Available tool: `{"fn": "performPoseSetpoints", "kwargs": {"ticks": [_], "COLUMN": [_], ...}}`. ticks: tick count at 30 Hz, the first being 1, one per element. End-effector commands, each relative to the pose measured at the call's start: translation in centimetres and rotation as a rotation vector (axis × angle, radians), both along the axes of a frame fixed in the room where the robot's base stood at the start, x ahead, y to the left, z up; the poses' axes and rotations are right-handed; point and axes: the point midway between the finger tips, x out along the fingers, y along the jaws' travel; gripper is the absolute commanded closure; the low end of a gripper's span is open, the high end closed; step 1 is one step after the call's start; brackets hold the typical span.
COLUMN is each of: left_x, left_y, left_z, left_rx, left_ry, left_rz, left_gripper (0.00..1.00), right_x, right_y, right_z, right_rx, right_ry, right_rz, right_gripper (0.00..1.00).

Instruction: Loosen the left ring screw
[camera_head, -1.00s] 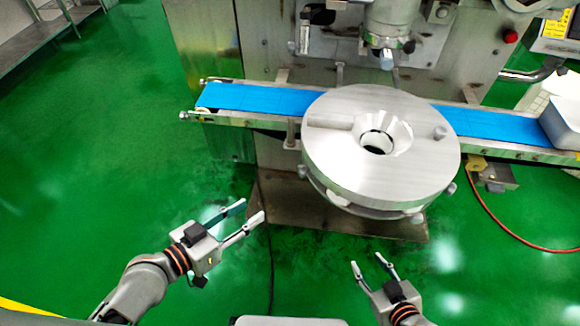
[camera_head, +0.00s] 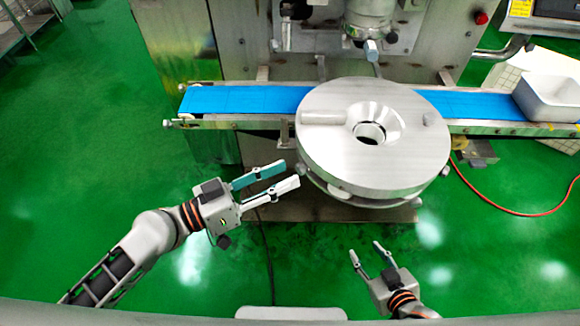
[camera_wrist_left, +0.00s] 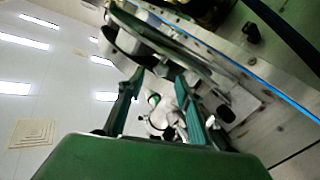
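The round steel disc head (camera_head: 325,150) of the machine has a central funnel hole and sits over the conveyor. Small knobs stick out below its rim, such as one at the front (camera_head: 338,192). I cannot clearly make out the left ring screw; the fingers are close to where the disc's left edge lies. My left gripper (camera_head: 290,174) is open and empty at the lower left of the disc. In the left wrist view its two fingers (camera_wrist_left: 158,80) are spread, with shiny metal parts (camera_wrist_left: 160,115) between them. My right gripper (camera_head: 365,248) is open and empty in front of the disc.
A blue conveyor belt (camera_head: 240,99) runs behind the disc. A white bin (camera_head: 550,100) stands at its right end. A red hose (camera_head: 500,209) curves over the floor at right. The green floor (camera_head: 90,180) at left is clear.

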Motion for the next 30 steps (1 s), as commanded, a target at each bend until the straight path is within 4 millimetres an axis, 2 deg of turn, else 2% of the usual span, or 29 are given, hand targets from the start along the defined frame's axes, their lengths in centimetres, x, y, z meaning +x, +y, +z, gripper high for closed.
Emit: {"fn": "performPoseSetpoints", "kwargs": {"ticks": [1, 6, 16, 17, 18, 21, 30], "left_x": [0.5, 1.2, 1.4, 1.4, 1.4, 1.4, 1.4], "left_y": [-0.6, -1.9, -2.3, -2.3, -2.3, -2.3, -2.3], "left_z": [0.4, 0.1, -0.1, -0.1, -0.1, -0.1, -0.1], "left_rx": [-0.001, -0.001, 0.001, 0.001, 0.001, 0.001, -0.006], "left_ry": [-0.003, 0.0, 0.001, 0.001, 0.001, 0.001, 0.013], "left_rz": [0.002, 0.001, 0.001, 0.001, 0.001, 0.001, 0.001], "left_gripper": [0.65, 0.65, 0.65, 0.67, 0.78, 1.0, 1.0], "right_x": [0.0, 0.0, -0.1, -0.1, -0.1, -0.1, -0.1], "right_y": [0.1, 0.2, 0.2, 0.2, 0.2, 0.2, 0.2], "right_z": [0.7, 1.1, 1.0, 1.0, 1.0, 1.0, 1.0], "right_rx": [0.001, 0.001, -0.001, -0.001, -0.001, -0.001, 0.0], "right_ry": [-0.002, -0.001, 0.003, 0.004, 0.004, 0.004, 0.002], "right_rz": [0.001, 0.002, 0.003, 0.003, 0.003, 0.003, 0.001], "right_gripper": [0.6, 0.6, 0.6, 0.6, 0.6, 0.6, 0.6]}}
